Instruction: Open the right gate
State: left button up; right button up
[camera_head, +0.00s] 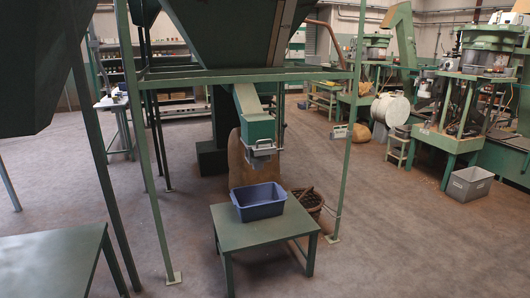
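A large green hopper (232,30) hangs at the top middle on a green frame. Its sloping chute ends in a green outlet box (257,128). A grey metal gate with a handle-like front (262,149) sits at the bottom of this outlet. I cannot tell from here whether the gate is open or shut. A blue bin (259,202) stands on a green table (262,230) below and in front of the outlet. It looks empty inside. Neither of my grippers is in view.
Thin green frame legs (152,180) stand around the table. A brown sack (248,160) and a basket of dark nuts (308,200) are behind it. Another dark hopper (35,60) and a green table (55,262) are at the left.

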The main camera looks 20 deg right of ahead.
aim_at(263, 150)
jog(key=i+l+z, duration=0.2)
jog(key=i+l, duration=0.5)
jog(key=i, duration=0.15)
